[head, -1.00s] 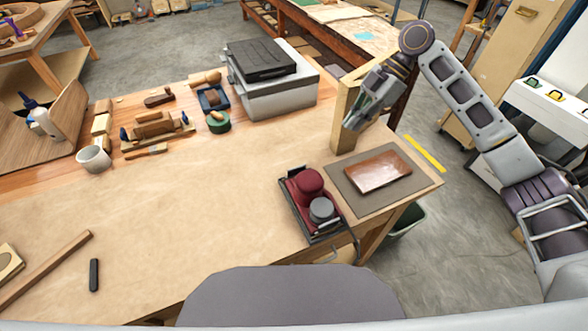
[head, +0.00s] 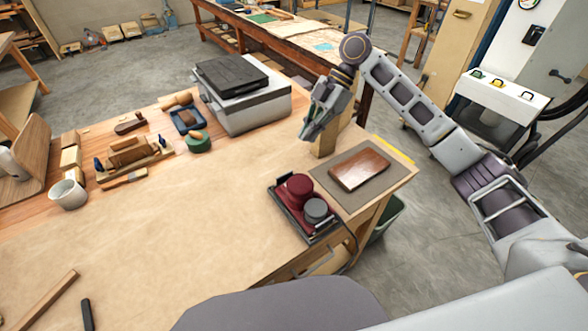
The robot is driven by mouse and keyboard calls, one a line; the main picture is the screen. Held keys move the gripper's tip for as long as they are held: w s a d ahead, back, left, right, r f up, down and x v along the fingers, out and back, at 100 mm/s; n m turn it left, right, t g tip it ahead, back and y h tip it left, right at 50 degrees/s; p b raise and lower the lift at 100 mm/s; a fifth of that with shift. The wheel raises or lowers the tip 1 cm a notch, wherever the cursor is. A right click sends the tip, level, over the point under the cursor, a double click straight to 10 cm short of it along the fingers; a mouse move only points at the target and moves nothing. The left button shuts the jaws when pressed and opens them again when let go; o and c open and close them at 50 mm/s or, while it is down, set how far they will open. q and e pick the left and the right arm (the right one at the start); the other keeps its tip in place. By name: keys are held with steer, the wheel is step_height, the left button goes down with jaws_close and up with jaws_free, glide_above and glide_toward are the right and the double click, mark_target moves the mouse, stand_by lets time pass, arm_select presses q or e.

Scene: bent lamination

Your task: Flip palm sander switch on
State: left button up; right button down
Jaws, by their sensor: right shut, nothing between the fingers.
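The palm sander (head: 299,191) is dark red with a round grey part (head: 316,209) on its right. It sits in a dark tray (head: 322,236) near the front right edge of the workbench. Its switch is too small to make out. My right gripper (head: 306,137) is shut and empty, pointing down above the bench, behind the sander and apart from it. My left gripper is not in view.
A brown wooden panel (head: 360,169) lies on a grey mat (head: 323,177) right of the sander. A wooden post stands behind my right gripper. A grey printer-like box (head: 250,108) stands at the back. Hand tools and a white mug (head: 68,194) are at left. The bench middle is clear.

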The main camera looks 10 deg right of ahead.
glide_above(286, 185)
steer(key=d, duration=0.2)
steer(key=f, duration=0.5)
steer(key=w+f+p, duration=0.1)
steer(key=f, duration=0.4)
steer(key=shift+d+f, duration=0.25)
steer(key=shift+f, duration=0.15)
steer(key=shift+d+f, duration=0.1)
steer(key=shift+f, duration=0.55)
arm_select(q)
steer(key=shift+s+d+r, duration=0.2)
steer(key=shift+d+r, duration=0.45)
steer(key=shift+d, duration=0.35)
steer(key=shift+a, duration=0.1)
